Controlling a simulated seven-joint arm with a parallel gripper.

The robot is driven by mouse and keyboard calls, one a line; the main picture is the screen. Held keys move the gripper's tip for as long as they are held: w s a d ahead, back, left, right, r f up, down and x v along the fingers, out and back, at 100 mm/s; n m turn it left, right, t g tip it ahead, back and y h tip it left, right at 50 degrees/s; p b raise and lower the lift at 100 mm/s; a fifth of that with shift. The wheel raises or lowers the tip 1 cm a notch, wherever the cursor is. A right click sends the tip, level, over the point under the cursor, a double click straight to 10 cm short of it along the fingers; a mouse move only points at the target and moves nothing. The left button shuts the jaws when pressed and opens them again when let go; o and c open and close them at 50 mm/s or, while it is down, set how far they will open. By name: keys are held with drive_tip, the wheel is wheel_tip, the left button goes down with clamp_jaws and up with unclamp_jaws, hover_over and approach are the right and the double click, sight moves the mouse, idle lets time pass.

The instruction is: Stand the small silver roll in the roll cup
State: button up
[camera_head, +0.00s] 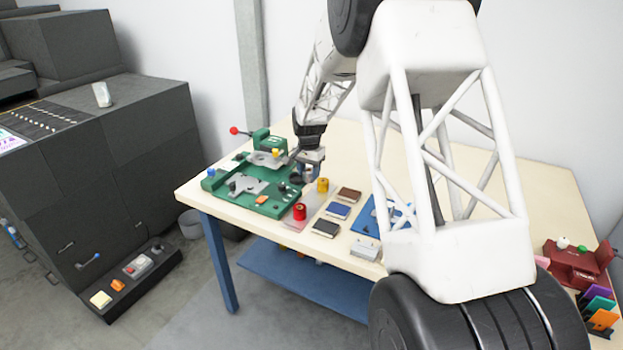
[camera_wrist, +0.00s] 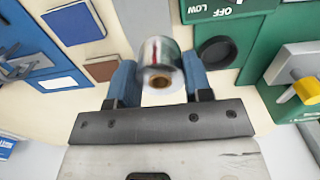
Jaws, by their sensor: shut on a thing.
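The small silver roll (camera_wrist: 158,52) is between the two blue fingers of my gripper (camera_wrist: 159,80) in the wrist view. Its shiny side and one end with a brown core face the camera. The fingers are shut on it from both sides. A round dark cup (camera_wrist: 216,52), which looks like the roll cup, is just right of the roll by the green machine base; the two appear apart. In the head view my gripper (camera_head: 309,166) is over the right edge of the green machine, and the roll is too small to make out there.
The green machine (camera_head: 262,200) has a lever with a red knob. A yellow roll (camera_head: 322,185) and a red roll (camera_head: 299,212) stand close by. Several small books, including a brown one (camera_head: 349,194), lie to the right. A red holder (camera_head: 580,268) is at far right.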

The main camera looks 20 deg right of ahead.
hover_over(297, 180)
drive_tip(key=shift+s+r, duration=0.1)
drive_tip(key=shift+r, duration=0.1)
drive_tip(key=shift+f, duration=0.25)
idle(0.4)
drive_tip(key=shift+f, duration=2.65)
drive_tip(key=shift+f, duration=0.6)
drive_tip(key=o, duration=0.6)
drive_tip(key=shift+r, duration=5.45)
